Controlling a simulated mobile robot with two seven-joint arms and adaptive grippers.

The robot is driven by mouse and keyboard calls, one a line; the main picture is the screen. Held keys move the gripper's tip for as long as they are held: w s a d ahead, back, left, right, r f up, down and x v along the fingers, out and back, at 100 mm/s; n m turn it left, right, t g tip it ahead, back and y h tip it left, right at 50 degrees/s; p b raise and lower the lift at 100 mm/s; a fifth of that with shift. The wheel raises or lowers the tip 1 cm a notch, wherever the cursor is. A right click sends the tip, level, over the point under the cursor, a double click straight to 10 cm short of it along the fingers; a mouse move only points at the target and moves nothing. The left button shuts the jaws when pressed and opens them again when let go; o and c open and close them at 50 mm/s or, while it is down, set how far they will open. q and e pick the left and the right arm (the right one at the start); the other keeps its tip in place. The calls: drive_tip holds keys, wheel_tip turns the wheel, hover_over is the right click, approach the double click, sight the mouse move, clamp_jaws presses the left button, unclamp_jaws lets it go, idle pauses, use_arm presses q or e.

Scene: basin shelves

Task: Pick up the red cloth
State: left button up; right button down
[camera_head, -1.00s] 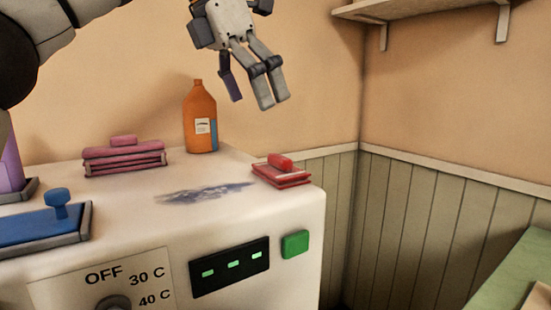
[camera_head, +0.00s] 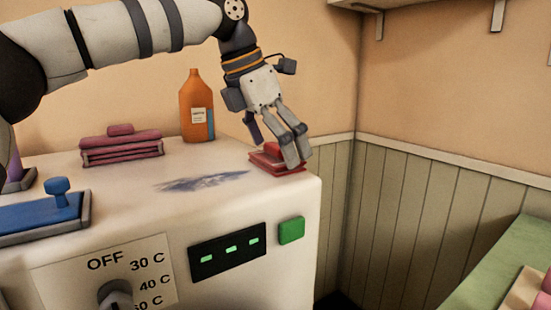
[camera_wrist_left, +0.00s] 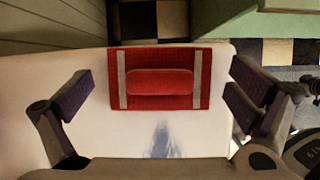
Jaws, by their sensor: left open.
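The red cloth (camera_head: 264,160) is a small folded stack with a red grip on top, lying at the right back corner of the white machine top. In the left wrist view the red cloth (camera_wrist_left: 160,92) lies flat between the fingers, with pale stripes at each side. My left gripper (camera_head: 277,152) is over it, pointing down, and partly hides it in the head view. In the wrist view my left gripper (camera_wrist_left: 160,100) is open, with a finger on each side and clear of the cloth. My right gripper is not in view.
An orange bottle (camera_head: 196,108) and a pink folded stack (camera_head: 121,147) stand at the back of the white machine (camera_head: 130,215). A blue tray-like item (camera_head: 40,218) lies at the left front. A dark smear (camera_head: 200,182) marks the top. A shelf (camera_head: 420,3) hangs upper right.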

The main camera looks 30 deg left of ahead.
sight(276, 144)
use_arm(q)
drive_tip(key=c, duration=0.9)
drive_tip(key=shift+o, duration=0.2)
drive_tip(key=shift+r, duration=0.2)
wheel_tip(276, 144, up, 3)
drive_tip(key=shift+f, duration=0.1)
drive_tip(key=s+r, duration=0.2)
drive_tip(key=r, duration=0.1)
drive_tip(key=s+r, duration=0.1)
drive_tip(key=shift+s+d+r, duration=0.3)
drive_tip(key=shift+s+r, duration=0.05)
drive_tip(key=shift+r, duration=0.05)
drive_tip(key=s+d+r, duration=0.1)
drive_tip(key=s+r, duration=0.4)
drive_tip(key=s, duration=0.5)
drive_tip(key=shift+d, duration=0.2)
drive_tip(key=shift+o, duration=0.3)
drive_tip(key=shift+s, duration=0.1)
